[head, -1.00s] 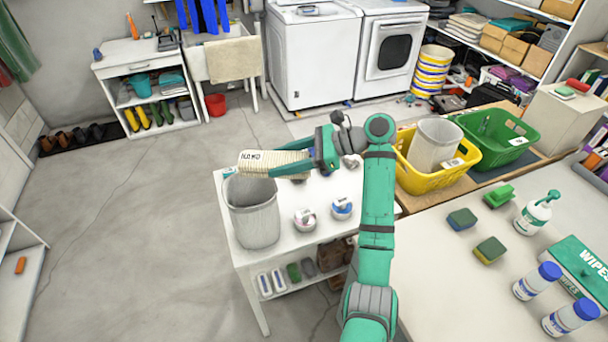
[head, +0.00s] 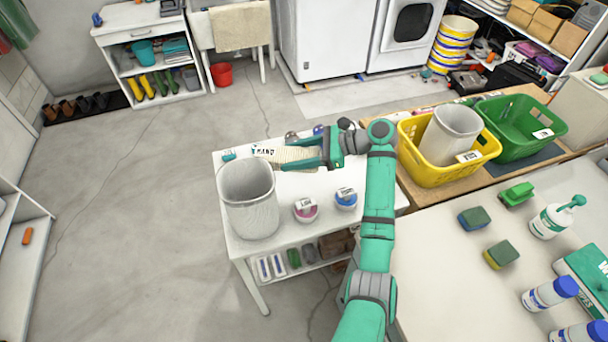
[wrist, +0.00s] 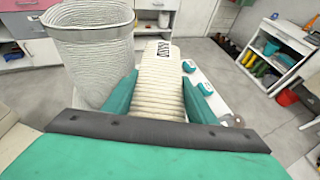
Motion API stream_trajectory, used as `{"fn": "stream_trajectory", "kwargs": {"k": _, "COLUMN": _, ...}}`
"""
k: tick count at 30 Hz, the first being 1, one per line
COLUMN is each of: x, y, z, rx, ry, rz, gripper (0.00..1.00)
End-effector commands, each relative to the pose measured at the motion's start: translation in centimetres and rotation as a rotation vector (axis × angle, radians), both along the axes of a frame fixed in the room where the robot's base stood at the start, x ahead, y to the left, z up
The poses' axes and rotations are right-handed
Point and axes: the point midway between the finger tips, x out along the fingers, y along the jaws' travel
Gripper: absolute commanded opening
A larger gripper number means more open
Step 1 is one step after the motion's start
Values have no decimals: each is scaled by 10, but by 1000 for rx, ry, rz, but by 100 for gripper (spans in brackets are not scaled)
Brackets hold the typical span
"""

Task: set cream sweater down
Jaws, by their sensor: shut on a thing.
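The cream sweater (head: 288,155) is a folded, ribbed bundle with dark lettering on it. My gripper (head: 318,154) is shut on it, with a green finger on each side. In the wrist view the sweater (wrist: 157,85) lies between the two fingers of my gripper (wrist: 158,100) and extends away from me. In the head view it appears low over the back of the white table (head: 230,225), behind the white bin. I cannot tell whether it touches the tabletop.
The white bin (head: 250,205) stands close beside the sweater; it also shows in the wrist view (wrist: 95,55). Two round containers, one pink-marked (head: 305,210) and one blue-marked (head: 346,198), stand at the table front. A yellow basket (head: 425,165) and green basket (head: 520,130) are at right.

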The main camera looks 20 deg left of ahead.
Motion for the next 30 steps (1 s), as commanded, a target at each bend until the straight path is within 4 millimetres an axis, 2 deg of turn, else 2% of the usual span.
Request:
{"fn": "stream_trajectory", "kwargs": {"k": 1, "x": -1, "y": -1, "z": -10, "rx": 0, "ry": 4, "rz": -2, "gripper": 22}}
{"fn": "stream_trajectory", "kwargs": {"k": 13, "x": -2, "y": -1, "z": -72, "rx": -1, "ry": 3, "rz": -2, "gripper": 22}}
{"fn": "stream_trajectory", "kwargs": {"k": 20, "x": -2, "y": 0, "z": -88, "rx": 0, "ry": 1, "rz": 0, "gripper": 22}}
{"fn": "stream_trajectory", "kwargs": {"k": 27, "x": -2, "y": -1, "z": -117, "rx": 1, "ry": 2, "rz": -1, "gripper": 22}}
{"fn": "stream_trajectory", "kwargs": {"k": 30, "x": -2, "y": 0, "z": -121, "rx": 0, "ry": 0, "rz": 0, "gripper": 22}}
